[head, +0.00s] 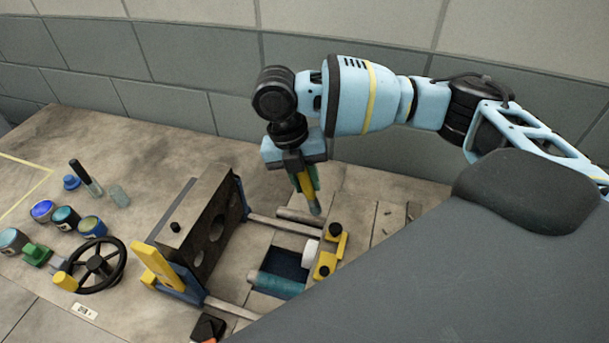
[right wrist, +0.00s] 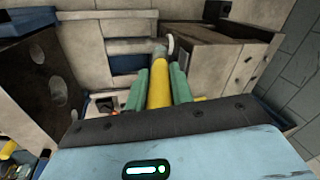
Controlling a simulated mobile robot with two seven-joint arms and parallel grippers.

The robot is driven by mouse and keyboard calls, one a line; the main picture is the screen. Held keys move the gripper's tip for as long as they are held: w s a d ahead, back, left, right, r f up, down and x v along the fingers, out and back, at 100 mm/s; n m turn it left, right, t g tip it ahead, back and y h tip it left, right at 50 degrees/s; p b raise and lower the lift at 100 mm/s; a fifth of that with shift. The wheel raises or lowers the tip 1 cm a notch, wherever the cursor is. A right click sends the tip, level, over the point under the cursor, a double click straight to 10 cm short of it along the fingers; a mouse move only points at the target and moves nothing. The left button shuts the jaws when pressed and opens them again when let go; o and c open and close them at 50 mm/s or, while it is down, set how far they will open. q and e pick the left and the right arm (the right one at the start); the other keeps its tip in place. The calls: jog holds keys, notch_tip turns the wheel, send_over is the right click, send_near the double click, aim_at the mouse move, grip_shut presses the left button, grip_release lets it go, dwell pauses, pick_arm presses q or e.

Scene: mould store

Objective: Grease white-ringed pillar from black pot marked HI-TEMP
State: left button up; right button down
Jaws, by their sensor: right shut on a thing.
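My right gripper (head: 305,180) is shut on a yellow-handled brush (head: 315,207), which points down above the mould with its tip grey. In the right wrist view the yellow handle (right wrist: 159,88) sits between green finger pads, and its tip overlaps a grey pillar (right wrist: 130,46) with a white ring at one end. I cannot tell whether they touch. In the head view a white ring (head: 310,252) shows beside a yellow clamp. Several small pots stand at the left, one dark (head: 65,217); no HI-TEMP marking is legible. My left gripper is not in view.
A dark steel mould plate (head: 205,235) with holes stands upright left of the pillars. Yellow clamps (head: 333,252) flank the mould.

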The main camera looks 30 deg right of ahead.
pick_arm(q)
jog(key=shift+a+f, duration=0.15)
pick_arm(e)
jog(key=w+a+r, duration=0.3)
jog(key=w+a, duration=0.2)
jog(key=w, duration=0.1)
jog(key=shift+s+r, duration=0.1)
dwell(0.3)
